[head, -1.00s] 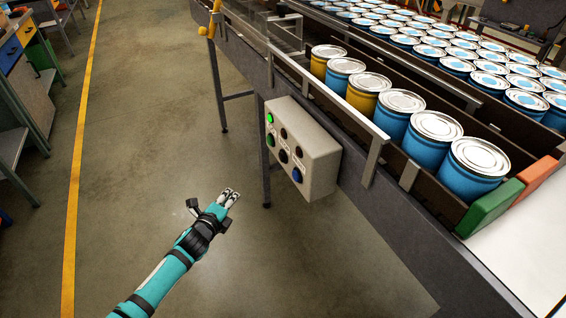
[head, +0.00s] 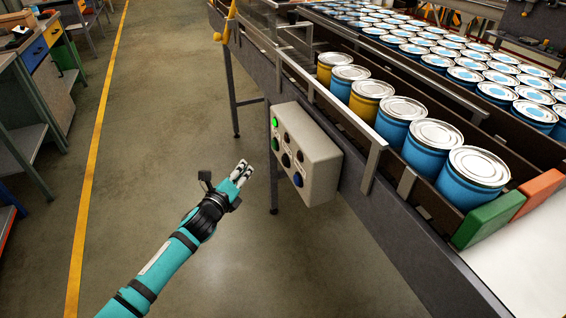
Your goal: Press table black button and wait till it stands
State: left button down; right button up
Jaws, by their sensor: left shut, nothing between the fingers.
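A beige control box (head: 322,168) hangs on the near side of the conveyor frame. Its face has a lit green lamp (head: 275,122), a dark green button (head: 276,144), a black button (head: 286,160), a blue button (head: 297,180) and small dark round parts too small to tell. My left gripper (head: 243,167) is shut and empty. It is in front of and to the left of the box face, pointing towards it, with a visible gap to the buttons. My right gripper is out of view.
The conveyor (head: 385,200) carries blue and yellow cans in a row, with many more cans behind. Its leg (head: 273,190) stands below the box. Green (head: 480,220) and orange (head: 538,194) blocks sit at the right. Workbenches are at the left; the floor between is clear.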

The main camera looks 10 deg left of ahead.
aim_at(285, 161)
pick_arm(q)
jog(key=w+d+b, duration=0.2)
jog(key=w+d, duration=0.2)
jog(key=d, duration=0.2)
jog(key=shift+w+d, duration=0.15)
jog(key=shift+d, duration=0.05)
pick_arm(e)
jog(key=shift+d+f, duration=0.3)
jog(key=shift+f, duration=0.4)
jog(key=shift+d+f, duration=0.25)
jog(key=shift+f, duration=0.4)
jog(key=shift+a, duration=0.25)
pick_arm(q)
jog(key=shift+w+d, duration=0.25)
jog(key=shift+d, duration=0.1)
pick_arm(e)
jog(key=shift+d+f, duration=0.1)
pick_arm(q)
jog(key=shift+b, duration=0.3)
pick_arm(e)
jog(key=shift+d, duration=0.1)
